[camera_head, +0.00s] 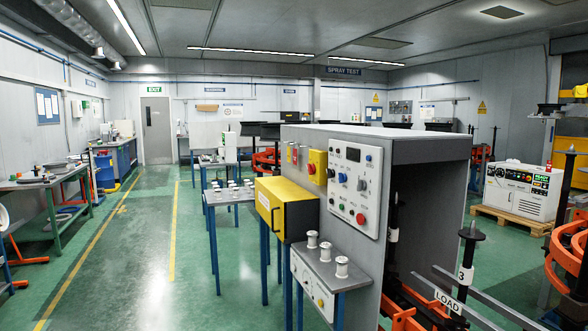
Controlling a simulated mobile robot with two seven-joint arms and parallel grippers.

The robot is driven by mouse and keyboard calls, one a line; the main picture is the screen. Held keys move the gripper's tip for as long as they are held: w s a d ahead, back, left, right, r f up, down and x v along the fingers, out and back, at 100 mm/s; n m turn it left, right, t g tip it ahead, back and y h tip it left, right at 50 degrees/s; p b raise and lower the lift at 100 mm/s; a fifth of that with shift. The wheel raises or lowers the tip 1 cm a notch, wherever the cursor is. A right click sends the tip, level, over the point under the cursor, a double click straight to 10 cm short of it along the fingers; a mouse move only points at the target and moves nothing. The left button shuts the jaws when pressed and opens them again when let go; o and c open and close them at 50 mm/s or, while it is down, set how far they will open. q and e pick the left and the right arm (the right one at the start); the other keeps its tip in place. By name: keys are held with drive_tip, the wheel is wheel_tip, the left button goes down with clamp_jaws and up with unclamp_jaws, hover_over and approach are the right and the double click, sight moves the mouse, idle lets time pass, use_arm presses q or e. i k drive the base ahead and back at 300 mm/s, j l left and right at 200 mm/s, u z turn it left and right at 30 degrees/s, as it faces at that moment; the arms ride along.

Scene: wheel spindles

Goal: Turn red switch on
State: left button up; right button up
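A pale control panel (372,160) is on the front of a grey cabinet in the middle right. It carries a red round control (360,218), a blue knob (342,177), a grey knob (362,184) and small buttons. Which red control is the switch, and whether either is on or off, I cannot tell at this size. Neither of my grippers shows in the view.
A yellow cabinet (291,203) and a small table (327,277) with white spools stand in front of the grey cabinet (425,151). Orange frames and a numbered post (467,258) are at right. The green floor (140,270) is open at left.

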sight(311, 169)
drive_tip(key=z, duration=0.3)
drive_tip(key=i+j+z, duration=0.15)
drive_tip(key=z, duration=0.2)
drive_tip(key=i+j+z, duration=0.15)
drive_tip(key=z, duration=0.25)
drive_tip(key=j+z, duration=0.35)
drive_tip(key=i+j+z, duration=0.15)
drive_tip(key=j, duration=0.2)
drive_tip(key=j+z, duration=0.15)
drive_tip(key=j, duration=0.2)
drive_tip(key=i+j+z, duration=0.1)
drive_tip(key=j, duration=0.3)
drive_tip(key=i+j+z, duration=0.1)
drive_tip(key=j, duration=1)
drive_tip(key=j+z, duration=0.1)
drive_tip(key=j, duration=0.95)
drive_tip(key=i, duration=0.05)
